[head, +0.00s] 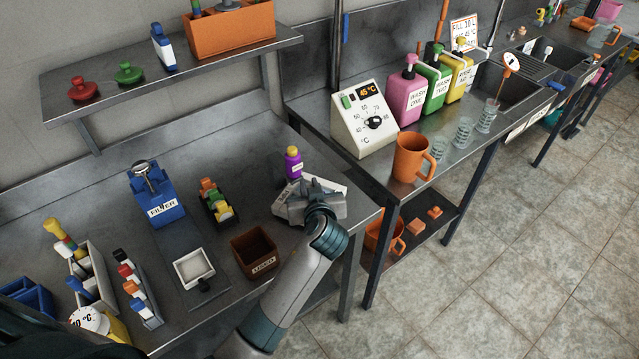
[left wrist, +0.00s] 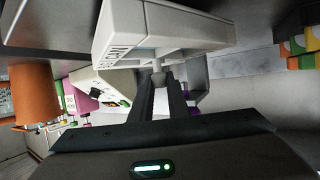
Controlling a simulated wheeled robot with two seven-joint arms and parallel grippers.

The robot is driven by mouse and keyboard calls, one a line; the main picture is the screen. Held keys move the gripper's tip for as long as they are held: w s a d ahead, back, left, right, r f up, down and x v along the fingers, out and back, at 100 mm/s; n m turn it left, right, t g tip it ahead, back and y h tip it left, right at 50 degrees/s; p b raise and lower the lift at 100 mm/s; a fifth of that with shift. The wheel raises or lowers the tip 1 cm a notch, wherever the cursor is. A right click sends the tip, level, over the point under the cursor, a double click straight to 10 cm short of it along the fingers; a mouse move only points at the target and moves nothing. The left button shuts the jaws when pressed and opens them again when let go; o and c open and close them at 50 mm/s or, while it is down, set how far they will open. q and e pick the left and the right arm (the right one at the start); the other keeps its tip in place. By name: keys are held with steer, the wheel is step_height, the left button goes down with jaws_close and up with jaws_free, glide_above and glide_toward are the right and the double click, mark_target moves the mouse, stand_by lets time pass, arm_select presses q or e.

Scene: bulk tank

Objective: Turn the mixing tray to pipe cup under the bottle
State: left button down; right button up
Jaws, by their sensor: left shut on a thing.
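The white mixing tray (head: 335,187) lies near the right end of the metal bench in the head view, largely hidden by my left gripper (head: 308,203). In the left wrist view, the tray (left wrist: 180,25) is a pale labelled body close above the fingers. My left gripper (left wrist: 163,95) is shut on a small pale knob (left wrist: 158,78) at its underside in that picture. A purple bottle (head: 293,165) with a yellow cap stands just behind the tray. I cannot tell which cup of the tray lies under it. My right gripper is not in view.
A brown wooden box (head: 254,252), a small white tray (head: 194,269) and a blue holder (head: 157,200) stand left of the arm. The bench's right edge is close; an orange mug (head: 408,158) stands on the neighbouring bench.

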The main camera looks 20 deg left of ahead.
arm_select(q)
steer(key=shift+m+h+p, duration=0.35)
steer(key=shift+m+h, duration=0.15)
steer(key=shift+m+t+h+p, duration=0.5)
steer(key=shift+m+h, duration=0.1)
steer(key=shift+m, duration=0.1)
steer(key=c, duration=1.7)
jaws_free()
steer(key=shift+s, duration=0.1)
steer(key=shift+s+d+r, duration=0.2)
steer(key=shift+s, duration=0.25)
steer(key=shift+a+b+v, duration=0.2)
steer(key=shift+b+v, duration=1.8)
steer(key=shift+v, duration=6)
